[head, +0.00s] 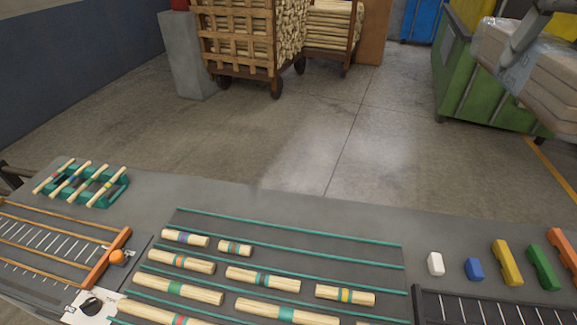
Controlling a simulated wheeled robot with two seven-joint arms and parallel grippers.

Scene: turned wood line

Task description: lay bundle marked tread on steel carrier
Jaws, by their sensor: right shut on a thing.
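Wooden bundles with coloured bands lie in rows on the table's dark ribbed mat (330,238), among them a teal-banded one (272,311) and a yellow-and-blue-banded one (345,295). I cannot read any tread mark. A dark-framed rack with steel bars (480,308), perhaps the steel carrier, is cut off at lower right and its visible part looks empty. A grey part that seems to be my right gripper (524,36) is at the upper right edge, away from the table. My left gripper is not in view.
A green rack (118,190) holds several banded sticks at the table's left. Below it is an orange-railed rack (62,221) with an orange knob (117,256). Small coloured blocks, including a yellow one (506,262), stand at right. Loaded carts (240,45) stand beyond open floor.

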